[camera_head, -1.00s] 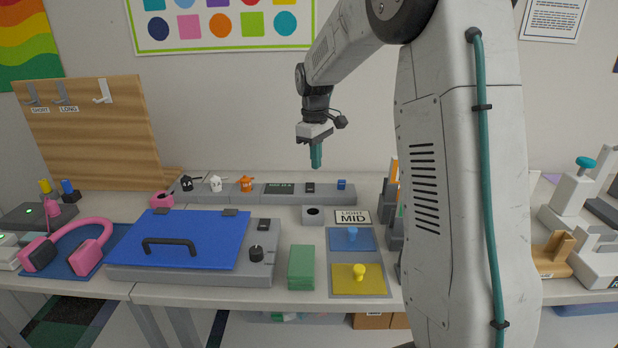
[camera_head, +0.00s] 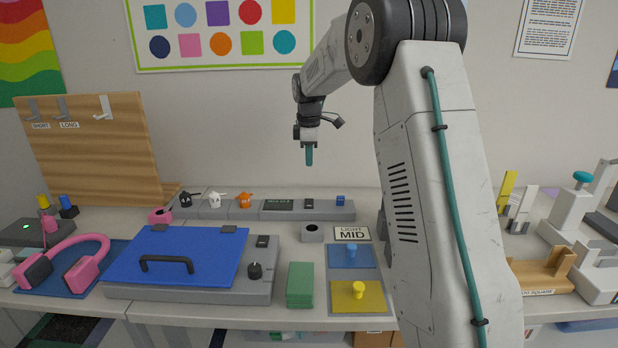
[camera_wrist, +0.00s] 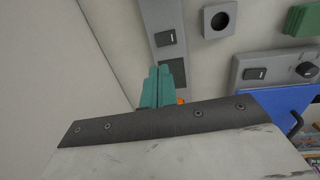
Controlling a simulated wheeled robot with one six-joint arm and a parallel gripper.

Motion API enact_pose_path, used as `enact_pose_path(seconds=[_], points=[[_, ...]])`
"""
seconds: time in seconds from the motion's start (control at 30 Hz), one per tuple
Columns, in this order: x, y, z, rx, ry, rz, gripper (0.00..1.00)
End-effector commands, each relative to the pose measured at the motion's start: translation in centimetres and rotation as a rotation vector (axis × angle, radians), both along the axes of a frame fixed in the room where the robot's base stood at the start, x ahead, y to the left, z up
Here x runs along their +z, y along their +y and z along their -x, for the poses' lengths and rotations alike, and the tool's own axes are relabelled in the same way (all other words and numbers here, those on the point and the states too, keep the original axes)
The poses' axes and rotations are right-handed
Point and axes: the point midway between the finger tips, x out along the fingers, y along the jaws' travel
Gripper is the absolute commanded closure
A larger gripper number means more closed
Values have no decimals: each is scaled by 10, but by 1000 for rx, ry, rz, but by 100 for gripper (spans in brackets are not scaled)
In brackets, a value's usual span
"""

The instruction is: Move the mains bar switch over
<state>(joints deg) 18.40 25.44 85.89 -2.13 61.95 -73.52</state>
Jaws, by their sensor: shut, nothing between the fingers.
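The mains bar (camera_head: 232,210) is a long grey strip along the back of the table. Its small black rocker switch (camera_head: 309,203) sits right of a dark display; which way it is tipped is too small to tell. In the wrist view the switch (camera_wrist: 166,38) shows on the grey bar (camera_wrist: 161,14), beyond my fingertips. My gripper (camera_head: 309,160) is shut and empty, its teal fingers pointing down, well above the bar near the switch. The closed fingers also show in the wrist view (camera_wrist: 160,72), apart from the bar and covering part of it.
Black, white and orange items (camera_head: 245,201) stand on the bar's left part, and a blue piece (camera_head: 340,200) near its right end. In front are a grey block with a round hole (camera_head: 312,233) and a blue-lidded box (camera_head: 175,255). The wall is close behind.

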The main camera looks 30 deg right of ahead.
Motion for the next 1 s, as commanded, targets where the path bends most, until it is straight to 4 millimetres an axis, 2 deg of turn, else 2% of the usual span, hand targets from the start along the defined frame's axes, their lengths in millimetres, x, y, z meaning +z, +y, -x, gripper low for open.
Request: enact_pose_path(seconds=[0.4,0.6,0.8,1.0], points=[[-83,-5,-8,-1,4,-2,100],[-115,-8,-11,-1,2,-1,100],[-130,-9,-13,-1,1,-1,100],[-132,-9,-13,-1,0,0,100]])
